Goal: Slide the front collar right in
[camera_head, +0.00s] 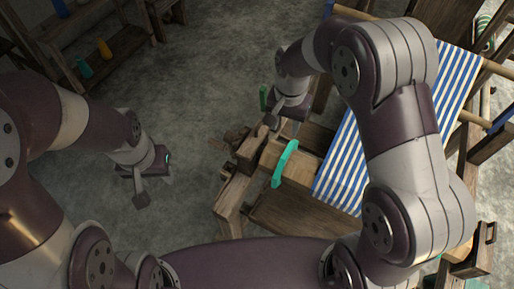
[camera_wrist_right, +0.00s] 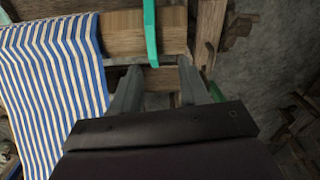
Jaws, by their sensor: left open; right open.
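A teal band (camera_head: 285,163), which I take to be the front collar, lies across the pale wooden roller (camera_head: 300,170) at the loom's near end. In the right wrist view the teal band (camera_wrist_right: 150,32) crosses the roller near its right end, beside the striped cloth. My right gripper (camera_head: 285,121) is open over the loom's near corner. In the wrist view its fingers (camera_wrist_right: 158,72) are spread, with the band's lower end just beyond the gap between them; contact cannot be told. My left gripper (camera_head: 155,190) is open and empty over bare floor, left of the loom.
Blue-and-white striped cloth (camera_head: 350,150) stretches over the loom, partly hidden by my right arm. Wooden frame posts (camera_head: 230,205) stand at the loom's near-left corner. A green piece (camera_head: 264,97) shows beside my right gripper. Shelves (camera_head: 110,55) stand at the back left. The floor between is clear.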

